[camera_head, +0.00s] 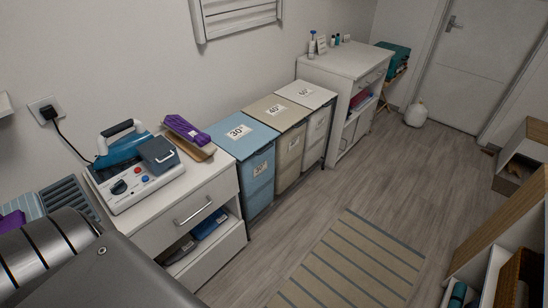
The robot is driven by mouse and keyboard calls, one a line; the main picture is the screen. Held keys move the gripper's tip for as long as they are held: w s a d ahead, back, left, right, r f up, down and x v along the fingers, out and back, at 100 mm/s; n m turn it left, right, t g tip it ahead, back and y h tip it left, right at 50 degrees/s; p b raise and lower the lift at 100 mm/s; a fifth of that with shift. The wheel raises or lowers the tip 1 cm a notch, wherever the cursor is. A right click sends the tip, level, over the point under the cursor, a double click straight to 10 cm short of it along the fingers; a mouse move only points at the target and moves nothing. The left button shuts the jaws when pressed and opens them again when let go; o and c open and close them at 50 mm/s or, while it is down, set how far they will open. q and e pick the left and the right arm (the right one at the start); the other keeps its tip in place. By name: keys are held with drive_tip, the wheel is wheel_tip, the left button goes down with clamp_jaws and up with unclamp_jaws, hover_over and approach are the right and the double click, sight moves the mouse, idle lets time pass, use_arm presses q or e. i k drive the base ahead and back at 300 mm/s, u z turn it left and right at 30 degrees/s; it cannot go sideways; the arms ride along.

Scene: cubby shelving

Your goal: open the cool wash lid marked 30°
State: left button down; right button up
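The blue bin's lid (242,135) carries a white label reading 30° and lies flat and shut on the blue hamper (260,180), whose front bears a second label. It is the nearest of three bins in a row along the wall. The beige lid marked 40° (276,112) and the off-white lid marked 60° (305,94) are also shut. Neither of my grippers is in view.
A white cabinet (185,210) with an iron station (130,185) stands left of the blue bin. Another white cabinet (345,60) stands beyond the bins. A striped rug (345,265) lies on the floor; bare floor (330,200) separates it from the bins. Open shelving (515,220) stands at right.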

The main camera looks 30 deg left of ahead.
sight(239, 135)
drive_tip(key=z, duration=0.15)
drive_tip(key=i, duration=1.5)
drive_tip(key=u, duration=0.9)
